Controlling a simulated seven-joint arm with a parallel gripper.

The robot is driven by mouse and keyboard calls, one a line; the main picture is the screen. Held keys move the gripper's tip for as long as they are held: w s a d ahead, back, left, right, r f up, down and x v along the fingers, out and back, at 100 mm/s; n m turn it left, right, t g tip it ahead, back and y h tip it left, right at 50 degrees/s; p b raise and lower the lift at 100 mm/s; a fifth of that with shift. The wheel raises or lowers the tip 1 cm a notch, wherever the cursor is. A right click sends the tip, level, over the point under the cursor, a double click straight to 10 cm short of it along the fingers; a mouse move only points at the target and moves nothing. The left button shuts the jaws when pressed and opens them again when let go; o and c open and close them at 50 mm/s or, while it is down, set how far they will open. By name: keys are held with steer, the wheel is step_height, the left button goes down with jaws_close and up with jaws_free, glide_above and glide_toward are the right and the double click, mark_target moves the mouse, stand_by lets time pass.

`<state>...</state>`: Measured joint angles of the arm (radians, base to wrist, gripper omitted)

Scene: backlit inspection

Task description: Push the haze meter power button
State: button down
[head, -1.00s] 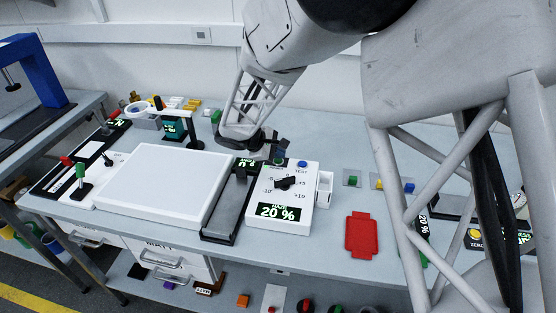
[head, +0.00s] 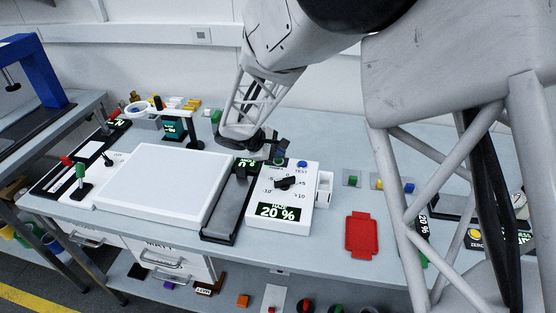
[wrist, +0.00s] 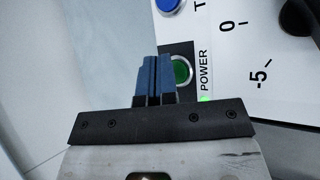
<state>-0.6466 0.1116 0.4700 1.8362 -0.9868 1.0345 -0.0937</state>
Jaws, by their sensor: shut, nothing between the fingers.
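The white haze meter (head: 293,197) stands on the bench with a black knob (head: 286,183) and a lit display reading 20 %. Its green power button (wrist: 181,71), in a silver ring, sits beside the POWER label in the wrist view; it also shows small at the meter's back edge in the head view (head: 279,162). A small green lamp (wrist: 204,99) glows by the label. My gripper (wrist: 153,62) is shut and empty, its blue fingertips close beside the button and partly covering its ring. In the head view my gripper (head: 280,152) is just above and behind the button, apparently clear of it.
The blue TEST button (wrist: 168,5) is near the power button on the same panel. A grey sample slide (head: 226,205) and a large white light panel (head: 160,185) lie to the left.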

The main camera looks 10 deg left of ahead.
mark_target(279, 161)
steer(key=shift+f, duration=0.45)
stand_by(0.6)
steer(key=shift+r, duration=0.55)
stand_by(0.3)
steer(key=shift+r, duration=2.9)
steer(key=shift+d, duration=0.1)
